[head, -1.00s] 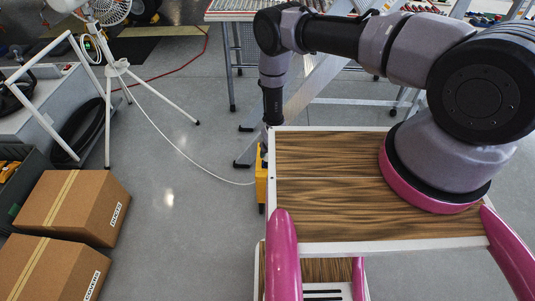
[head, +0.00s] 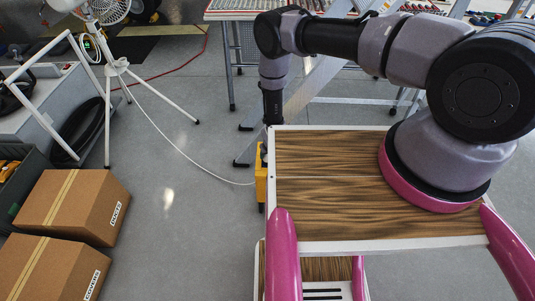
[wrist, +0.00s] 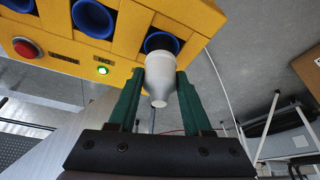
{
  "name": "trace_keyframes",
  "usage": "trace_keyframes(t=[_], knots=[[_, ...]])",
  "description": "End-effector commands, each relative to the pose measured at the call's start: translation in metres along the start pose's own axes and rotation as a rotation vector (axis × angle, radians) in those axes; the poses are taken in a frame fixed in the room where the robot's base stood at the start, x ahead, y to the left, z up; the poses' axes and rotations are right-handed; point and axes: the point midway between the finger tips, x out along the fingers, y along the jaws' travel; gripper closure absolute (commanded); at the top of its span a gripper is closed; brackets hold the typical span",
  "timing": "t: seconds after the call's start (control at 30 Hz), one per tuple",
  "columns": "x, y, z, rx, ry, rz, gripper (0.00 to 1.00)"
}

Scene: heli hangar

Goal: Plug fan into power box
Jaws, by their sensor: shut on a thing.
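The yellow power box (wrist: 110,52) fills the top of the wrist view, with blue round sockets, a red button (wrist: 27,48) and a lit green lamp (wrist: 102,70). My gripper (wrist: 160,78) is shut on the white plug (wrist: 158,84), one green finger on each side. In the head view the power box (head: 261,178) is partly hidden behind my body. The white fan (head: 112,10) stands on a tripod at upper left.
A white cord (head: 175,150) runs across the floor from the fan to the box. Two cardboard boxes (head: 75,205) stand at lower left. A metal-legged table (head: 234,65) is behind the power box. The floor between the cartons and the power box is clear.

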Motion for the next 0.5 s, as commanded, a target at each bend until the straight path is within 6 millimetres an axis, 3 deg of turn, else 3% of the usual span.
trace_keyframes(t=[0.5], knots=[[0.015,0.0,0.007,0.0,-0.001,0.0,1.0]])
